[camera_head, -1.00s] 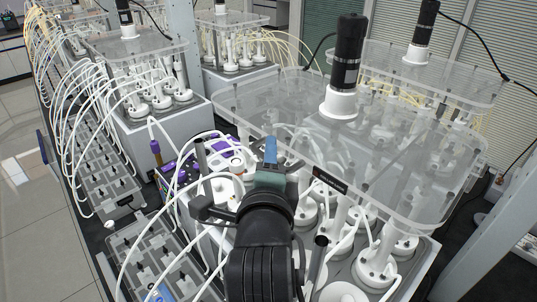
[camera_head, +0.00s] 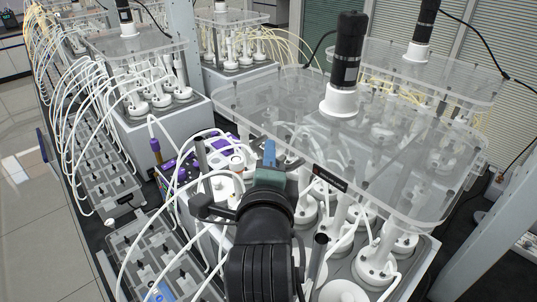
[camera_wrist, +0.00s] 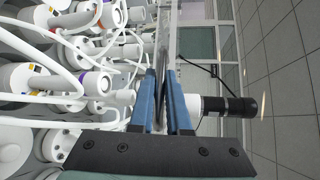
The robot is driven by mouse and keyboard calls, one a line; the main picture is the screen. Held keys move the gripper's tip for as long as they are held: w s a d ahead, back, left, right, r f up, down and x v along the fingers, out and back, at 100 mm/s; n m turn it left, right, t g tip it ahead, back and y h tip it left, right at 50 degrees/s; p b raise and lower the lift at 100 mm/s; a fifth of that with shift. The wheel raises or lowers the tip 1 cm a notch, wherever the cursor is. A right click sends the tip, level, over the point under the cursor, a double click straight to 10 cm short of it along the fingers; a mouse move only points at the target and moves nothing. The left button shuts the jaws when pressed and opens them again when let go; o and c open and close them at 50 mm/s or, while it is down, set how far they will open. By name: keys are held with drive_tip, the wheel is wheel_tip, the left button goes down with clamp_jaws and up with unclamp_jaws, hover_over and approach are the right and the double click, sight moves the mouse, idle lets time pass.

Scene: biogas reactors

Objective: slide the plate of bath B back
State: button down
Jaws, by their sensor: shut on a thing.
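The clear plate (camera_head: 285,105) lies over the near bath, with a black motor (camera_head: 348,50) in a white collar standing on it. A dark label (camera_head: 330,178) sits on its front edge; I cannot read the lettering. My gripper (camera_head: 270,152) is at the plate's front left edge, one blue finger showing above it. In the wrist view, the two blue fingers of my gripper (camera_wrist: 164,80) are shut on the plate (camera_wrist: 172,35), seen edge-on between them. The black motor (camera_wrist: 240,106) also shows there. The exact finger contact is partly hidden in the head view.
White bottles (camera_head: 375,265) with tubes stand under the plate. A purple and white box (camera_head: 190,160) and looping tubes lie left of my gripper. A second covered bath (camera_head: 150,110) stands behind left, and a grey post (camera_head: 475,240) rises at right.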

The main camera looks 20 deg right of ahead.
sight(287, 149)
idle(0.8)
drive_tip(key=d, duration=0.2)
drive_tip(key=w+d, duration=0.1)
drive_tip(key=shift+w+d, duration=0.1)
drive_tip(key=shift+d, duration=0.3)
drive_tip(key=shift+w+d, duration=0.2)
drive_tip(key=shift+d, duration=0.1)
drive_tip(key=c, duration=0.9)
unclamp_jaws()
drive_tip(key=shift+a, duration=0.1)
drive_tip(key=shift+s, duration=0.1)
drive_tip(key=p+v, duration=0.4)
drive_tip(key=v, duration=0.8)
drive_tip(key=shift+s+a, duration=0.25)
drive_tip(key=shift+s, duration=0.1)
